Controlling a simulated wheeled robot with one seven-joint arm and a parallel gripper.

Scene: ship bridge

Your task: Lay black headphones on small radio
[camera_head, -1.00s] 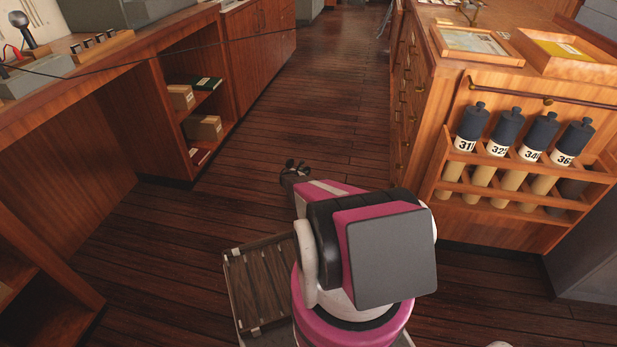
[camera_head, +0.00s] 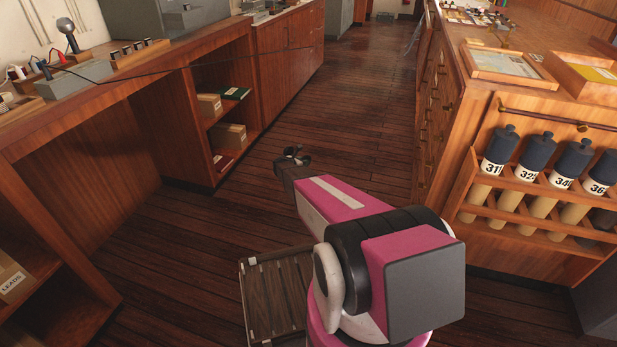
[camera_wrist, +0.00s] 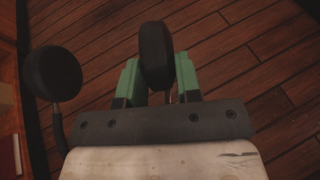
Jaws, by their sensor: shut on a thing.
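My gripper (camera_wrist: 160,85) has its green fingers closed on one black ear cup of the black headphones (camera_wrist: 155,50). The other round cup (camera_wrist: 52,73) hangs out to the left in the wrist view. In the head view the headphones (camera_head: 291,155) are a small dark shape at the end of my outstretched arm, above the wooden floor. I cannot pick out the small radio for certain. A grey box (camera_head: 78,80) sits on the left desk.
The left desk (camera_head: 150,85) has a ball-topped stand (camera_head: 68,35) and a thin dark cable stretching right. Shelves below hold boxes (camera_head: 230,135). On the right stands a wooden cabinet (camera_head: 480,75) with a rack of numbered tubes (camera_head: 540,165). The floor aisle (camera_head: 340,100) between is clear.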

